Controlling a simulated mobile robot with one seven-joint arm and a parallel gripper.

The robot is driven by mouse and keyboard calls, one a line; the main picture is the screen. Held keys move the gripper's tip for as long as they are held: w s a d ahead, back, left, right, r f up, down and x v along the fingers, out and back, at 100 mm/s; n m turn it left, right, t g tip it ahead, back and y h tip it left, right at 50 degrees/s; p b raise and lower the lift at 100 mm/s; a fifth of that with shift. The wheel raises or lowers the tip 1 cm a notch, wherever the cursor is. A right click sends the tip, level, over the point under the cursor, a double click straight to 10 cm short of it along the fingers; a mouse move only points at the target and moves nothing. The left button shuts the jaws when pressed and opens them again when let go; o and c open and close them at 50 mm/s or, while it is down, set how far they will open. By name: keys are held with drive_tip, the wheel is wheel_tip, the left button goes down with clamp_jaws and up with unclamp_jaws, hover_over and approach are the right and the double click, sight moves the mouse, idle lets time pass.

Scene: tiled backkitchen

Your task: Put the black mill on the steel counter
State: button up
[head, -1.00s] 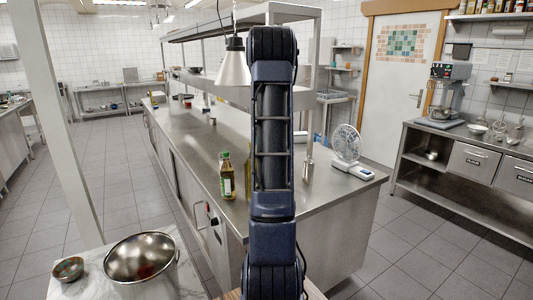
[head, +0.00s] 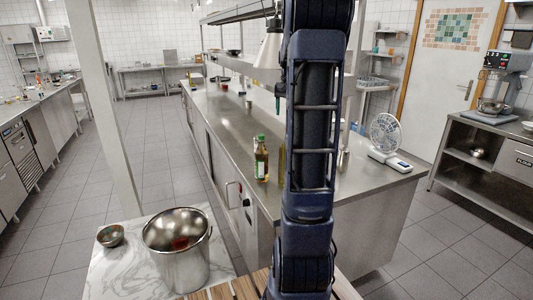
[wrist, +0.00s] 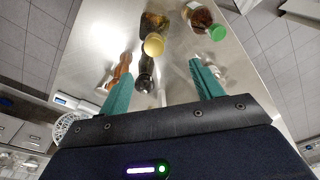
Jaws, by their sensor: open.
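The steel counter (head: 225,110) runs away from me through the middle of the head view. In the wrist view its bare top (wrist: 95,45) lies under my gripper (wrist: 160,62). The gripper's teal fingers are spread open with nothing clamped. A dark, slim object that looks like the black mill (wrist: 145,73) shows between the fingers, closer to the left one. It appears to be upright on the counter; contact with a finger cannot be told. In the head view my arm hides the mill and most of the gripper; a teal fingertip (head: 278,89) shows left of the arm.
A yellow-capped bottle (wrist: 153,43) stands just beyond the mill, and a brown wooden mill (wrist: 122,68) beside the left finger. A steel pot (head: 178,262) and bowl (head: 110,236) sit on a marble top.

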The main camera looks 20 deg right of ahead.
drive_tip(key=s+a+f+n+t, duration=0.1)
drive_tip(key=s+a+f+n, duration=0.1)
drive_tip(key=s+a, duration=0.9)
drive_tip(key=s+a+f+n+t, duration=0.2)
drive_tip(key=s+a+n, duration=0.3)
drive_tip(key=s+a, duration=0.7)
drive_tip(key=s, duration=0.5)
drive_tip(key=shift+a+t, duration=0.15)
drive_tip(key=shift+t, duration=0.15)
